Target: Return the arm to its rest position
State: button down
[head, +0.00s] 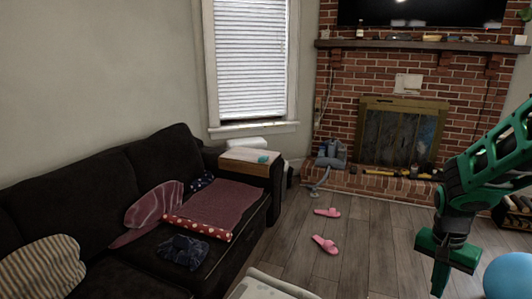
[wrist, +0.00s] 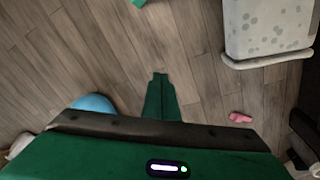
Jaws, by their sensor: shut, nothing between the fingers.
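My green arm reaches in from the right edge of the head view, bent downward. My gripper (head: 440,278) hangs at its end over the wooden floor, pointing down. In the wrist view my gripper (wrist: 160,78) shows its two green fingers together, with nothing between them. Bare floor (wrist: 95,50) lies beneath and ahead of the fingertips. The rest of the arm is cut off by the right edge of the head view.
A blue ball (head: 508,277) lies close to the right of my gripper. Pink slippers (head: 325,243) lie on the floor. A dark sofa (head: 95,185) lines the left wall. A brick fireplace (head: 400,130) stands behind. A pale spotted piece (wrist: 268,28) stands at the wrist view's upper right.

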jog(key=s+a+r+n+y, duration=0.1)
jog(key=s+r+n, duration=0.1)
jog(key=s+r, duration=0.3)
jog(key=s+a+r+n, duration=0.2)
jog(key=s+r, duration=0.3)
jog(key=s, duration=0.8)
jog(key=shift+s+r+y, duration=0.2)
jog(key=shift+r+y, duration=0.1)
jog(key=shift+y, duration=0.1)
